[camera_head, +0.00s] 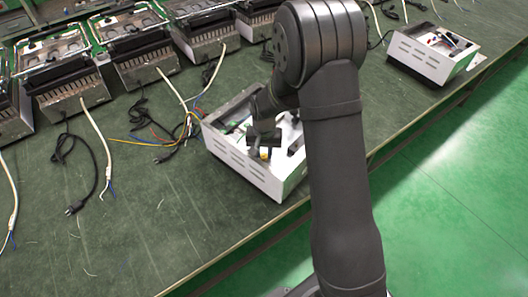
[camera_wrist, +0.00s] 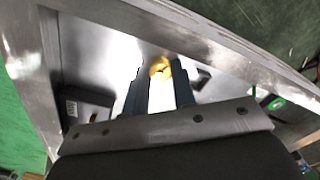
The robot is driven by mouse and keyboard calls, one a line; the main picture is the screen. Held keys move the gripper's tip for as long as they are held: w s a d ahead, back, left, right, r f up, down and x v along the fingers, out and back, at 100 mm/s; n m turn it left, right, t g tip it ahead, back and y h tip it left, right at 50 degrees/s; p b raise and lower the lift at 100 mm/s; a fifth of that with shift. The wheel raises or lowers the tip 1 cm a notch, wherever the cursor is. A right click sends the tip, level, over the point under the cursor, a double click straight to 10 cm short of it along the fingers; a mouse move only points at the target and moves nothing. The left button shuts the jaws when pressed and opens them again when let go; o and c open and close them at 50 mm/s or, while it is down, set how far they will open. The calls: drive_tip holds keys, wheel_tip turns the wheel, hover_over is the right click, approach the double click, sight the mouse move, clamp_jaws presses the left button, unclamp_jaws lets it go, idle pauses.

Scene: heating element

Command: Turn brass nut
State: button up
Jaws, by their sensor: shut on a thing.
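The brass nut (camera_wrist: 160,68) is a small yellow-gold piece inside the white metal housing, at the fingertips in the wrist view. My gripper (camera_wrist: 158,76) reaches down into the housing with its two dark fingers shut on the nut. In the head view my gripper (camera_head: 265,148) is inside the open white housing (camera_head: 243,170), with a bit of yellow (camera_head: 264,154) at its tip. The fingers and arm partly hide the nut and the right part of the housing.
A black block (camera_wrist: 88,105) with a label sits inside the housing on the left in the wrist view. The housing walls surround the gripper closely. A second white housing (camera_head: 420,58) stands at the right. Several heater units line the back. Loose wires and a plug (camera_head: 75,207) lie on the green table.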

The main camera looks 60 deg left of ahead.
drive_tip(key=n, duration=1.3)
drive_tip(key=shift+n, duration=0.4)
drive_tip(key=n, duration=1)
idle(0.3)
drive_tip(key=o, duration=1)
